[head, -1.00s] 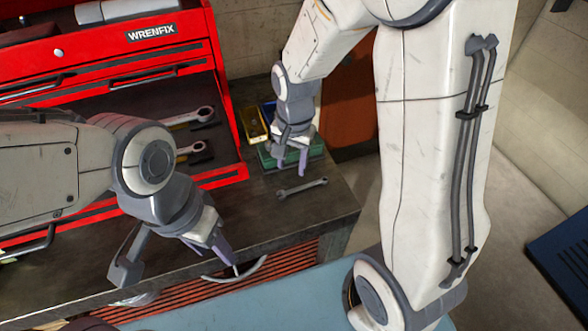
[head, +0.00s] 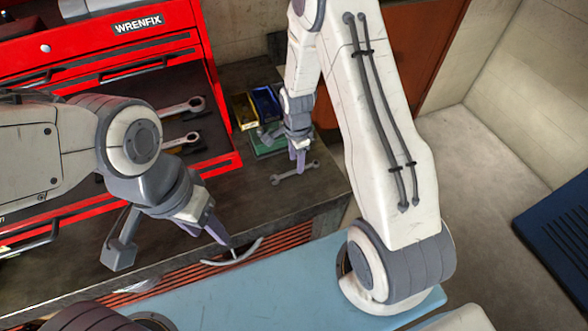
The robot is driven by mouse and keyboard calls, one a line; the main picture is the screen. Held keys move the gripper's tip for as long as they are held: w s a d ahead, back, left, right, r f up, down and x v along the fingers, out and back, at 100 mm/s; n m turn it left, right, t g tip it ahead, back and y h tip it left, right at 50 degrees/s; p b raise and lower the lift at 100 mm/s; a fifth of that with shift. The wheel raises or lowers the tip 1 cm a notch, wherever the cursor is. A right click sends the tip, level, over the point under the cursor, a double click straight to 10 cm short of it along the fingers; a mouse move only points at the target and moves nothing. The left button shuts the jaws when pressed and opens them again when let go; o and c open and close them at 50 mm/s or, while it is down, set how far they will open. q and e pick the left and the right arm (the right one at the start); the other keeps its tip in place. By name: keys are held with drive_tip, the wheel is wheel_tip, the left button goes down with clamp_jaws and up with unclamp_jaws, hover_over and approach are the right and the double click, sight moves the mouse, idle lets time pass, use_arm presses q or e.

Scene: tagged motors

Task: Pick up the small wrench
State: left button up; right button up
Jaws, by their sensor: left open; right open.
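The small wrench (head: 284,176) lies on the dark workbench (head: 262,205), to the right of the red tool chest. My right gripper (head: 299,168) points down over the middle of the wrench, with its fingers open and covering part of the handle. I cannot tell whether the fingers touch it or are just above it. My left gripper (head: 208,233) is open and empty, in front of the chest near the front edge of the bench.
The red tool chest (head: 222,122) has an open drawer with two larger wrenches, an upper one (head: 184,107) and a lower one (head: 182,142). A yellow bin (head: 243,111), a blue bin (head: 266,102) and a green bin (head: 270,150) stand behind the small wrench.

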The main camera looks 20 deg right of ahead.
drive_tip(key=shift+s+f+p, duration=0.1)
drive_tip(key=shift+f+p, duration=0.35)
drive_tip(key=shift+f, duration=1.25)
clamp_jaws()
